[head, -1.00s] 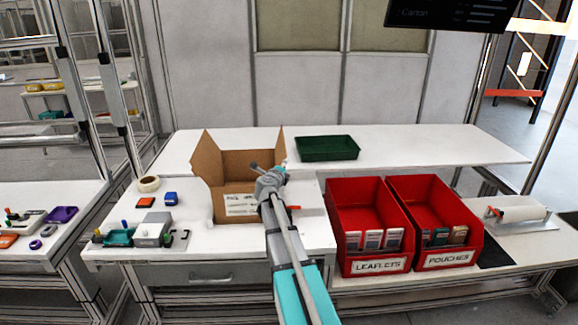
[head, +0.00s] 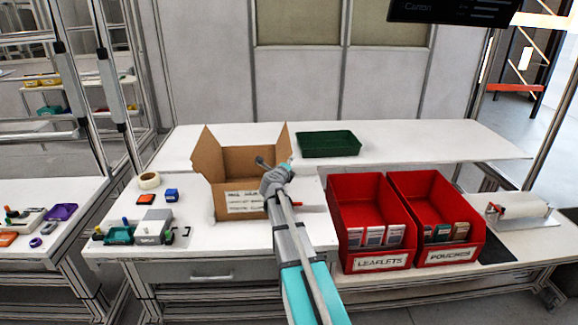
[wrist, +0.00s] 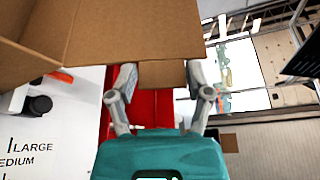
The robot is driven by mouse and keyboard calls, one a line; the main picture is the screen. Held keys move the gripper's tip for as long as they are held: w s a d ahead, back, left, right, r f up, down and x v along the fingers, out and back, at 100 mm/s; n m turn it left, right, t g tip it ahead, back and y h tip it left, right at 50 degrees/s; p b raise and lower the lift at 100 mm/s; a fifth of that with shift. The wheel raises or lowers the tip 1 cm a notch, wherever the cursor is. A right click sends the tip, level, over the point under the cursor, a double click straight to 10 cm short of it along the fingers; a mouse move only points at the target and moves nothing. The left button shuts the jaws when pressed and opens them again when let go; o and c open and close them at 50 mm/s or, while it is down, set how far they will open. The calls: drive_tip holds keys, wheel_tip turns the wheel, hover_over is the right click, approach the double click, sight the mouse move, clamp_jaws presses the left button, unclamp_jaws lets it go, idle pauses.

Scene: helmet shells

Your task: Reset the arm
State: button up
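My gripper (head: 274,166) hangs in front of the right side of an open cardboard box (head: 208,183), just above the bench. In the wrist view my gripper (wrist: 160,76) has its two grey fingers spread apart, with nothing held between them. A brown cardboard flap of the box (wrist: 135,35) spans the top of that view, and part of it shows beyond the fingertips. I cannot tell whether the fingers touch the cardboard. My arm reaches up from the lower middle of the head view.
Red bins labelled LEAFLETS (head: 380,264) and POUCHES (head: 450,255) stand right of my arm, holding small packs. Tape (head: 149,181), small blocks and a grey-and-teal fixture (head: 153,228) lie left. The rear bench is mostly clear.

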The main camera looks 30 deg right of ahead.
drive_tip(key=shift+o, duration=0.9)
drive_tip(key=shift+w, duration=0.1)
drive_tip(key=shift+a, duration=0.15)
